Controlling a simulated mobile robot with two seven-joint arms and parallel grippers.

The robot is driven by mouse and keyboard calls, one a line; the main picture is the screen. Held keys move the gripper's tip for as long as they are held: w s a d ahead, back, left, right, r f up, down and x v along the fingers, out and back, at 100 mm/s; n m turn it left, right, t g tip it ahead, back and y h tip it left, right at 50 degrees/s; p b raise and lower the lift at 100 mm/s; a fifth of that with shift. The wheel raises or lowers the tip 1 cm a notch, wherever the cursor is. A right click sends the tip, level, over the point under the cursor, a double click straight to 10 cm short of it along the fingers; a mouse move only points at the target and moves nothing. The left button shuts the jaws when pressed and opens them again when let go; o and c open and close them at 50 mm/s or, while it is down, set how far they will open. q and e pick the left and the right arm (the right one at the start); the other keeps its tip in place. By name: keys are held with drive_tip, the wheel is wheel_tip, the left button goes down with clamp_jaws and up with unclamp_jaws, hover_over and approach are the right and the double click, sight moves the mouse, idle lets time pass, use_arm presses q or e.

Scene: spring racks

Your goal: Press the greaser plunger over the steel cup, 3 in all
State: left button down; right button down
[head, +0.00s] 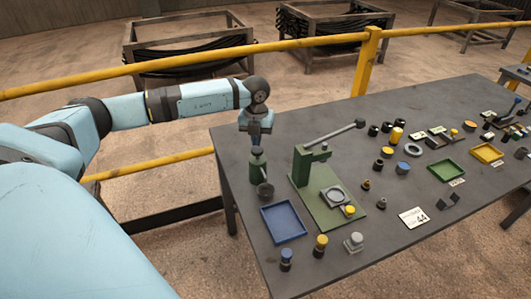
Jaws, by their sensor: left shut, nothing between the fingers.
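My left gripper (255,140) points down at the near left part of the table, fingers shut and empty. It is directly above the green greaser (257,166), a small upright bottle shape with a dark top. The fingertips are at or just above that top; I cannot tell whether they touch. A small dark grey round piece (266,190), perhaps the steel cup, sits just in front of the greaser's foot. Its inside is too small to make out. My right gripper is not in view.
A green lever press (311,165) with a long handle stands right of the greaser. A blue tray (283,222) lies in front. Several small capped parts, a green tray (447,171) and a yellow tray (486,153) are further right. A yellow rail (200,62) runs behind the table.

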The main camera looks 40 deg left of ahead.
sight(257, 150)
use_arm(q)
drive_tip(key=shift+f, duration=0.1)
drive_tip(key=shift+f+b, duration=1.15)
drive_tip(key=shift+f, duration=0.6)
drive_tip(key=shift+s, duration=0.1)
drive_tip(key=shift+r+p, duration=1.25)
drive_tip(key=shift+r, duration=0.65)
drive_tip(key=shift+f, duration=0.15)
